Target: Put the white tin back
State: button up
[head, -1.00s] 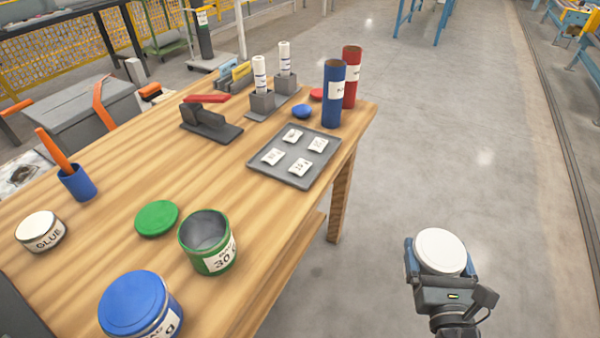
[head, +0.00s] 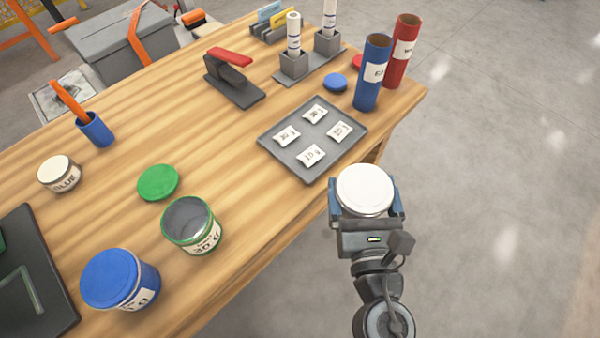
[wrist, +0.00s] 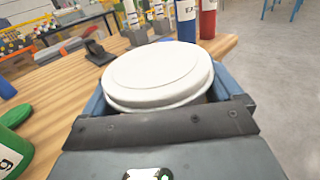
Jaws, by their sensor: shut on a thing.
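The white tin (head: 365,190) is held between the two fingers of my gripper (head: 365,205), white lid up and roughly level. In the head view it shows off the table's right edge, near the grey tray's corner. In the wrist view the white tin (wrist: 158,76) fills the middle, with a finger on each side; its lower part is hidden by my gripper. My gripper is shut on it.
Floor at right is clear.

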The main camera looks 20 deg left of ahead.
jog(key=s+a+r+n+g+y+p, duration=0.25)
jog(key=s+a+r, duration=0.4)
jog(key=a, duration=0.35)
jog(key=shift+y, duration=0.55)
jog(key=shift+w+a+f+b, duration=0.9)
jog(key=shift+a+f+b, duration=0.45)
jog(key=shift+a+f, duration=0.4)
jog(key=shift+w+a+f+b, duration=0.85)
jog(key=shift+a+f+b, duration=0.65)
jog(key=shift+a, duration=0.45)
jog(key=shift+w+a+f+b, duration=0.9)
jog(key=shift+a+f+b, duration=0.3)
jog(key=shift+a+f, duration=0.6)
jog(key=shift+f, duration=0.1)
jog(key=o, duration=0.8)
